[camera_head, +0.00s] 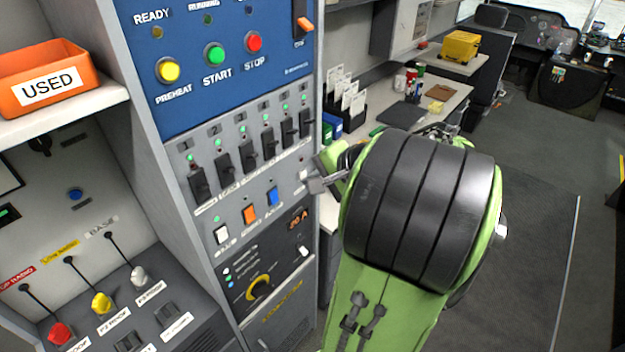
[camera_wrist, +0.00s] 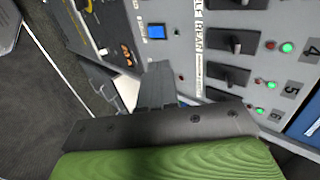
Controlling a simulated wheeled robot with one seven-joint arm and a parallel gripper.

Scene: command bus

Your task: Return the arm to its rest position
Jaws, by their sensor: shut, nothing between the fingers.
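My gripper (camera_head: 318,184) is at the right edge of the grey switch panel (camera_head: 209,237), just below and right of the row of black breaker switches (camera_head: 268,141). Its fingers are shut and empty. My green arm with black bands reaches up from the bottom of the head view and hides part of the gripper's wrist. In the wrist view, the shut fingers (camera_wrist: 157,85) point at the panel, near a blue rocker switch (camera_wrist: 157,31) and the black breaker switches (camera_wrist: 229,77). I cannot tell whether the fingertips touch the panel.
An orange bin marked USED (camera_head: 45,72) stands on a shelf at the left. A desk (camera_head: 378,101) with cups and papers stands behind my arm. The floor (camera_head: 530,200) at the right is clear.

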